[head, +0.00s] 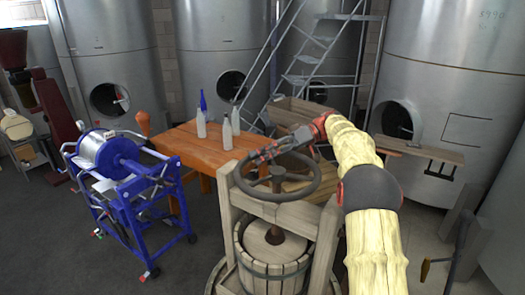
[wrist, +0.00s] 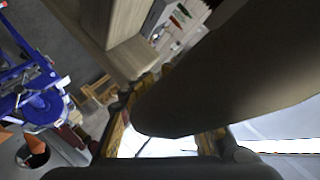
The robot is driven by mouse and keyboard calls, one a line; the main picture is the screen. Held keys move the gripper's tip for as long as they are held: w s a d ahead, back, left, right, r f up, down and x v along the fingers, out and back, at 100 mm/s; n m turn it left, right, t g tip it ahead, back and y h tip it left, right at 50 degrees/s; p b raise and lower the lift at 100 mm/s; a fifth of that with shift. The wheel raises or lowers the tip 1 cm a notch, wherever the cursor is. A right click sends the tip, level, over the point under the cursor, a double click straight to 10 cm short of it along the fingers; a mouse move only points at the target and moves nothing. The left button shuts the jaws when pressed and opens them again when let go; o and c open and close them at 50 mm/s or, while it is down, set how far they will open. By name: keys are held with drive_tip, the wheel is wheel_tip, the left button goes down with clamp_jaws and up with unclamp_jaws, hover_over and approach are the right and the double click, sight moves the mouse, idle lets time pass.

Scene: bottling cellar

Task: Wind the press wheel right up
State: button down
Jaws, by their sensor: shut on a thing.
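The press wheel (head: 239,183) is a dark spoked handwheel on top of the wooden press. Its screw (head: 276,234) runs down to a round plate in the slatted basket (head: 270,268). My gripper (head: 262,154) reaches in from the right and is shut on the far rim of the wheel. In the wrist view the wheel's dark rim (wrist: 235,65) looms very close and covers much of the picture. It hides part of the fingers, so their exact contact is unclear.
An orange-brown table (head: 195,147) with several bottles stands behind the press. A blue-framed machine (head: 128,180) stands to the left. Metal steps (head: 318,60) and large steel tanks (head: 455,40) line the back. Dark floor lies open at front left.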

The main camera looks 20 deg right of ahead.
drive_tip(key=shift+s+a+f+n+g+p, duration=0.15)
drive_tip(key=shift+a+n+g+p, duration=0.25)
drive_tip(key=shift+p, duration=0.95)
drive_tip(key=shift+a+f+n+g+p, duration=0.25)
drive_tip(key=shift+g+p, duration=0.25)
drive_tip(key=shift+p, duration=0.85)
drive_tip(key=a+n+g+p, duration=0.1)
drive_tip(key=p, duration=0.6)
drive_tip(key=shift+s+a+r, duration=0.1)
drive_tip(key=shift+s, duration=0.1)
drive_tip(key=shift+s+a+n+g+p, duration=0.1)
drive_tip(key=shift+a+n+g+p, duration=0.3)
drive_tip(key=shift+p, duration=0.8)
drive_tip(key=shift+d+g+h+p, duration=0.1)
drive_tip(key=shift+g+h+p, duration=0.2)
drive_tip(key=shift+p, duration=0.55)
drive_tip(key=shift+s+f+p, duration=0.15)
drive_tip(key=shift+f+p, duration=0.2)
drive_tip(key=shift+p, duration=0.4)
drive_tip(key=c, duration=1.8)
unclamp_jaws()
drive_tip(key=shift+o, duration=1.3)
drive_tip(key=shift+a, duration=0.3)
drive_tip(key=shift+o, duration=1.4)
drive_tip(key=shift+r, duration=0.2)
drive_tip(key=shift+d+r, duration=0.15)
